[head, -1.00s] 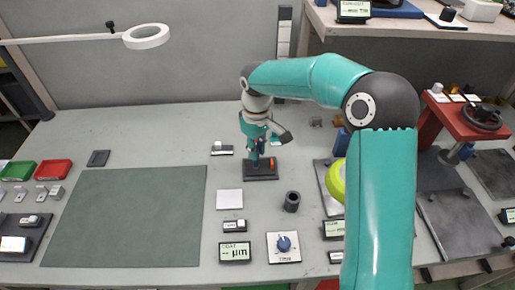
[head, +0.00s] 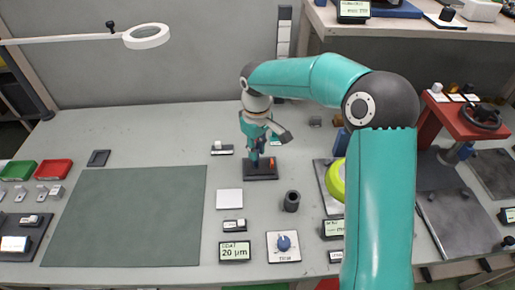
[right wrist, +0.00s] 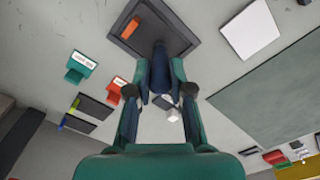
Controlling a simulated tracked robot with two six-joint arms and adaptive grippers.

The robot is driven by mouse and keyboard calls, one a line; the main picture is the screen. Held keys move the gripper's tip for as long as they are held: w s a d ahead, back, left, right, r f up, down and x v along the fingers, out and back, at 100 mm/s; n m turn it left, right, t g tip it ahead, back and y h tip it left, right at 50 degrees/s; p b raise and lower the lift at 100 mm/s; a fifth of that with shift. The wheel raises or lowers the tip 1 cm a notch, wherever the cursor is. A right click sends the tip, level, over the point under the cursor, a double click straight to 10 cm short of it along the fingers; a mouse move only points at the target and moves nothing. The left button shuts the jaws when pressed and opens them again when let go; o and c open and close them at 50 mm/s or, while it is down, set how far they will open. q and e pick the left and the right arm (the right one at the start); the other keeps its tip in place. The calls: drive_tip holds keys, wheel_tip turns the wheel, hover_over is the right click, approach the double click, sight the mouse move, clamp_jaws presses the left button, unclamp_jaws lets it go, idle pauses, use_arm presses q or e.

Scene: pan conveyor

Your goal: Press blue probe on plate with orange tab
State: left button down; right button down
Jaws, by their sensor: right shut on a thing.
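The dark plate (head: 261,174) with the orange tab (head: 272,163) lies on the bench near the middle. In the right wrist view, the plate (right wrist: 183,38) is at the top, with its orange tab (right wrist: 130,28) at its left. My right gripper (head: 256,146) is above the plate, shut on the blue probe (head: 254,158). The probe (right wrist: 160,72) stands upright between the fingers in the right wrist view. Its lower end meets the plate's face, as far as I can see; the exact contact is hidden. My left gripper is not in view.
A display (head: 235,252) reads 20 µm. Beside it is a white panel with a blue knob (head: 284,243). A white square plate (head: 229,199) and a dark cylinder (head: 292,201) stand close in front of the dark plate. The green mat (head: 125,217) is clear.

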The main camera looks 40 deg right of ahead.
drive_tip(key=shift+r+p, duration=2.95)
drive_tip(key=shift+r, duration=0.55)
drive_tip(key=shift+s, duration=0.1)
